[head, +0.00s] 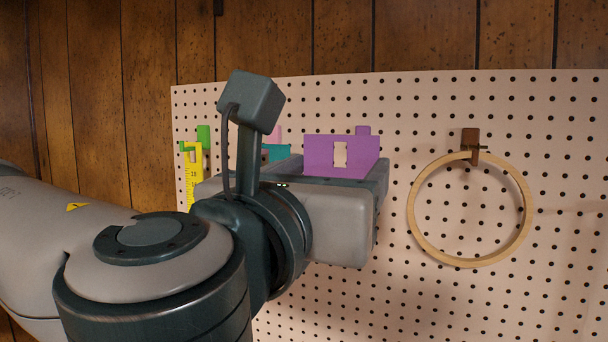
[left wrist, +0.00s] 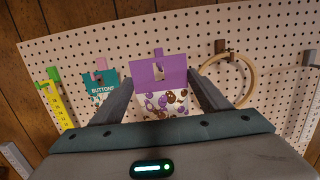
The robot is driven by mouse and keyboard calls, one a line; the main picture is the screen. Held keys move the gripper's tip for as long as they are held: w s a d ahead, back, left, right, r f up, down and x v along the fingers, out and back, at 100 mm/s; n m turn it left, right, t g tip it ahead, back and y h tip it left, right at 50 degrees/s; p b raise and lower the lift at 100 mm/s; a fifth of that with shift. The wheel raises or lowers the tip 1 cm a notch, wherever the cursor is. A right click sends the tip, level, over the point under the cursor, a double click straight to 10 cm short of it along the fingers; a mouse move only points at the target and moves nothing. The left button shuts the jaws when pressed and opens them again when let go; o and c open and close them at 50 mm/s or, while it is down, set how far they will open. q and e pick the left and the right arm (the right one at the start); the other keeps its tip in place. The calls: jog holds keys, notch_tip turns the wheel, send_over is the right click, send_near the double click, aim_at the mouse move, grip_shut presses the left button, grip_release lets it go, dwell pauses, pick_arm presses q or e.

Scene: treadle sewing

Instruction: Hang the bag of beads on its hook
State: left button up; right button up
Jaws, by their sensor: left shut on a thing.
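The bag of beads has a purple header card (head: 342,157) with a slot in it. In the left wrist view its bag (left wrist: 165,104) shows purple and brown beads below the card. My left gripper (head: 340,180) is shut on the bag, one finger on each side, in front of the pegboard. A purple hook (head: 362,130) shows just above the card's upper edge, right of the slot in the head view. It also shows above the card in the left wrist view (left wrist: 158,53). I cannot tell whether the hook passes through the slot. My right gripper is out of view.
On the pegboard (head: 560,290), a wooden hoop (head: 470,263) hangs from a brown hook (head: 470,140) to the right. A teal buttons packet (left wrist: 101,84) and a yellow measuring strip (head: 191,175) hang to the left. My left arm hides the lower left board in the head view.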

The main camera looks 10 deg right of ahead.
aim_at(339, 171)
pick_arm(q)
jog(key=shift+w+d, duration=0.25)
jog(key=shift+w, duration=0.2)
jog(key=shift+w+d+f, duration=0.15)
jog(key=shift+w+d, duration=0.2)
jog(key=shift+w, duration=0.15)
jog(key=shift+w+d+b, duration=0.3)
jog(key=shift+w+d, duration=0.05)
jog(key=shift+w, duration=0.15)
jog(key=shift+x, duration=0.85)
jog(key=shift+w+d+f, duration=0.15)
jog(key=shift+w+d, duration=0.45)
jog(key=shift+w, duration=0.25)
jog(key=shift+x, duration=1.05)
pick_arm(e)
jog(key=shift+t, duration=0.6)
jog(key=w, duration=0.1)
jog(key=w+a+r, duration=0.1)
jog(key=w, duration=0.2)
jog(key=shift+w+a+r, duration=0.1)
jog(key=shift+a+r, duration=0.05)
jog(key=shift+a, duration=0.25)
pick_arm(q)
jog(key=shift+w+f, duration=0.1)
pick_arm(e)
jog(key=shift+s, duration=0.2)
